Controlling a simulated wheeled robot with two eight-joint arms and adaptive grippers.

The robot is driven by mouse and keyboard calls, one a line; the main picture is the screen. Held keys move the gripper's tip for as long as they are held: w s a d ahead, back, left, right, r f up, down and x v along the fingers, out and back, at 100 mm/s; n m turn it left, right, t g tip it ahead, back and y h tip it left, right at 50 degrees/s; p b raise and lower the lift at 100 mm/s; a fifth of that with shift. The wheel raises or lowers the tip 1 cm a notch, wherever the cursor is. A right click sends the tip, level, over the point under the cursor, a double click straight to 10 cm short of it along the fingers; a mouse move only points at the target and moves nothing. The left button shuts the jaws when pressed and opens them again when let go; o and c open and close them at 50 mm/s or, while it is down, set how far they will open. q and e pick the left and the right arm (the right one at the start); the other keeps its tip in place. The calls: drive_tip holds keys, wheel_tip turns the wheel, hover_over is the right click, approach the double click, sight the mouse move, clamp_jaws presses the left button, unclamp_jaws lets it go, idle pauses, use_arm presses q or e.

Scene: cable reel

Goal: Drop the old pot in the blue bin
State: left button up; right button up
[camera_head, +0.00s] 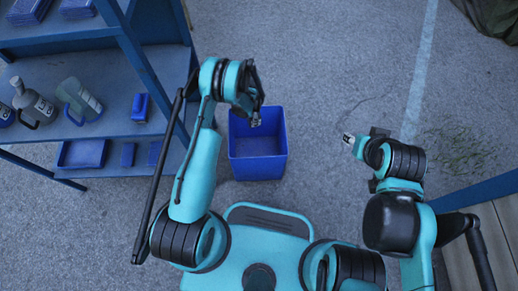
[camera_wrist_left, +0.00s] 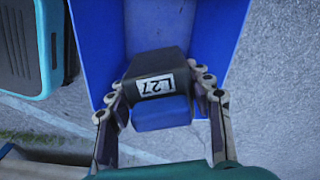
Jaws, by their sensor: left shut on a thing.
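My left gripper (camera_head: 255,112) hangs over the blue bin (camera_head: 272,169), close above its opening. In the left wrist view its fingers (camera_wrist_left: 160,85) are shut on a small dark block (camera_wrist_left: 142,72), apparently the old pot, with a white label bearing dark characters. A blue patch shows below the label; whether it belongs to the pot is unclear. The bin's blue walls (camera_wrist_left: 222,25) show behind it. In the head view the pot is mostly lost against the gripper. My right gripper (camera_head: 359,141) is to the right of the bin, with a whitish piece at its end; its jaws are unclear.
A blue shelf unit (camera_head: 85,128) at the left holds several jugs and blue boxes. A blue-edged bench (camera_head: 485,192) is at the lower right. The floor beyond the bin is clear.

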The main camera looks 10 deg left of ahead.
use_arm(q)
drive_tip(key=shift+f+b, duration=1.15)
drive_tip(key=shift+f, duration=1.6)
drive_tip(key=o, duration=1.4)
drive_tip(key=shift+r, duration=0.15)
wheel_tip(320, 180, up, 12)
drive_tip(key=shift+f, duration=0.1)
